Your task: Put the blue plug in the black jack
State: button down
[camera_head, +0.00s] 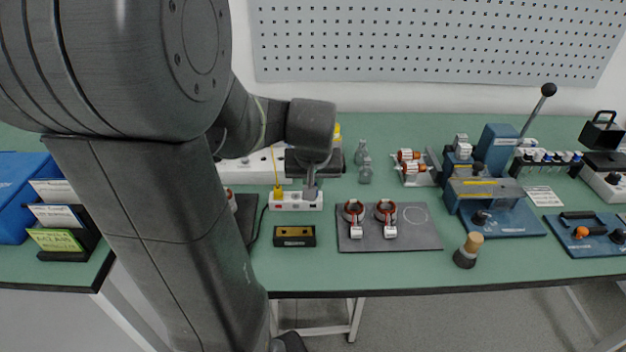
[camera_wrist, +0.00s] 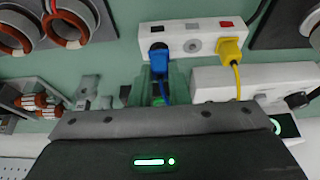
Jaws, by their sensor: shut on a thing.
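The white jack box (camera_wrist: 208,33) has a black, a grey and a red label in the wrist view; it also shows in the head view (camera_head: 290,206). The blue plug (camera_wrist: 159,68) is at the black jack (camera_wrist: 158,46), below the black label. Its tip meets or overlaps the jack; I cannot tell how deep it sits. My gripper (camera_wrist: 160,91) is shut on the blue plug, with a blue cable by the fingers. In the head view my gripper (camera_head: 311,192) is over the box's right part, and the blue plug is hidden.
A yellow plug (camera_wrist: 231,51) with its cable is at the red-labelled end of the box. The grey jack (camera_wrist: 193,45) is empty. A power strip (camera_head: 250,168) lies behind. A black block (camera_head: 294,242) and a mat with stator rings (camera_head: 420,232) are in front.

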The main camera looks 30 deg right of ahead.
jog(key=shift+f+b, duration=0.45)
jog(key=shift+f, duration=0.1)
dwell(0.4)
jog(key=c, duration=1.3)
grip_release()
jog(key=p+v, duration=0.2)
jog(key=v, duration=1.2)
